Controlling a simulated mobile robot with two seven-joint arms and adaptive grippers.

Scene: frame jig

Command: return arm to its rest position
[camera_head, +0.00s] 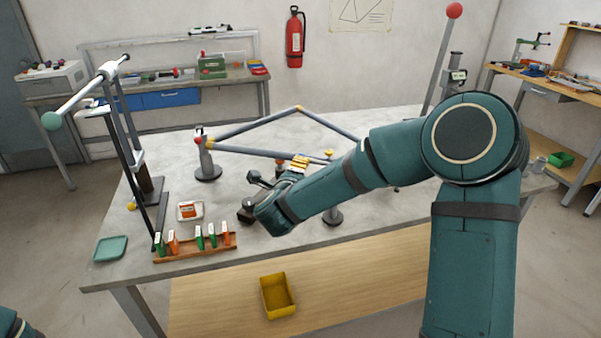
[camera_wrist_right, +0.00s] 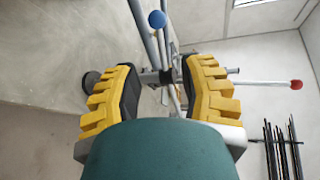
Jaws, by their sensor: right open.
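My right arm comes in from the right across the head view, bent at a large teal joint. Its gripper (camera_head: 282,172) is over the worktable, near the tube frame (camera_head: 255,130), and is partly hidden behind my wrist. In the right wrist view the two yellow-and-black fingers of this gripper (camera_wrist_right: 160,72) stand apart with nothing held between them. Grey tubes with a blue end (camera_wrist_right: 157,19) show beyond the fingers. Only a small teal piece of my left arm shows at the bottom left of the head view; my left gripper is out of view.
The grey worktable (camera_head: 120,215) carries round-footed posts (camera_head: 207,172), a rack of coloured tags (camera_head: 195,247), a white tray (camera_head: 190,211) and a teal tray (camera_head: 110,249). A tall stand (camera_head: 128,130) rises at left, a red-ended pole (camera_head: 440,55) at right. A yellow bin (camera_head: 277,296) sits below.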

